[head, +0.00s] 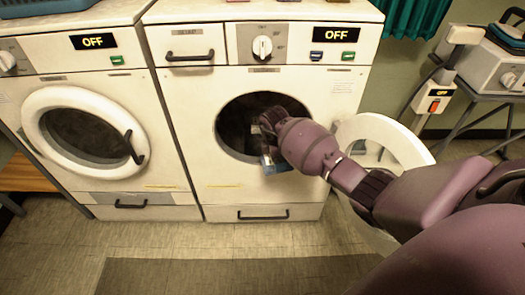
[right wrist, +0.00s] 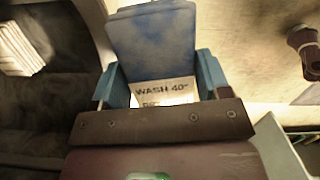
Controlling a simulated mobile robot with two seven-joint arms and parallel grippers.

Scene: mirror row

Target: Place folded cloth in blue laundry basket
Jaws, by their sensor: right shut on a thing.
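My right gripper (head: 266,141) is at the round opening of the right washing machine (head: 216,185). In the right wrist view, my right gripper (right wrist: 161,90) is shut on a mottled blue piece (right wrist: 152,42) with a white label reading "WASH 40°", which looks like the folded cloth. Only a small blue part of it (head: 272,163) shows in the head view, below the gripper. My left gripper is not in view.
The machine's open round door (head: 408,145) stands right of the opening, close to my right arm. The left washing machine (head: 58,190) has its door shut. A stand with an appliance (head: 490,65) is at the far right. The floor in front has a darker mat (head: 190,275).

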